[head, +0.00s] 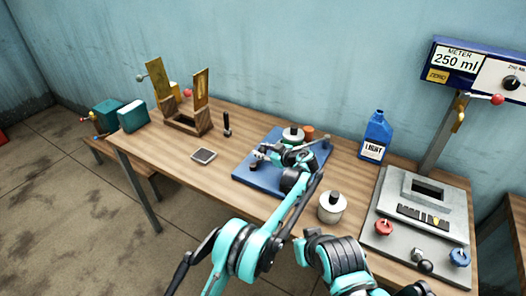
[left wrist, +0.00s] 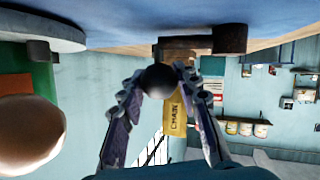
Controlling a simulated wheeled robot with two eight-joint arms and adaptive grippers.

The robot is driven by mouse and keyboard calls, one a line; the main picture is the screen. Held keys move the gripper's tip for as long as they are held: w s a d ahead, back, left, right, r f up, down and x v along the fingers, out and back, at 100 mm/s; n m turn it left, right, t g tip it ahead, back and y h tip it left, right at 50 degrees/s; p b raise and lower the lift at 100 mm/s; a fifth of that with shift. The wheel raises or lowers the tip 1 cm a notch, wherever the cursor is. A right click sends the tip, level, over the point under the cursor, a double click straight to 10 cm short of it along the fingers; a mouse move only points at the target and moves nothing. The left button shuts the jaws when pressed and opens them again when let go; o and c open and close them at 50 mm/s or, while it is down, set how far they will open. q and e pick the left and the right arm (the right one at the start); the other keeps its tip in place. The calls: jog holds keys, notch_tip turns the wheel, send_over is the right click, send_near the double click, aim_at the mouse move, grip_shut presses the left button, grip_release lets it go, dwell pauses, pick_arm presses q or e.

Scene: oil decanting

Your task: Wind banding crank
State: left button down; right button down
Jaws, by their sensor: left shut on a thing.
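My left gripper (head: 262,154) reaches over a blue board (head: 250,183) on the wooden table. In the left wrist view its two fingers (left wrist: 160,90) are shut on a round black knob (left wrist: 160,80), one finger on each side. The knob appears to be the crank's handle; the crank arm behind it is hidden. A light metal cylinder with a dark top (head: 293,134) and an orange-brown cylinder (head: 308,132) stand on the board beyond my gripper. My right gripper cannot be made out in the head view.
A blue bottle (head: 376,136) stands at the back, and a metal weight (head: 332,207) stands near the front edge. A grey console (head: 400,245) with knobs is at right. A wooden frame with yellow posts (head: 201,88) and a small dark tablet (head: 204,155) are at left.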

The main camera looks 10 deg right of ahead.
aim_at(265, 151)
pick_arm(q)
jog(key=shift+f, duration=0.1)
jog(key=c, duration=1.1)
grip_release()
jog(key=shift+o, duration=0.2)
jog(key=v, duration=0.7)
jog(key=shift+s, duration=0.2)
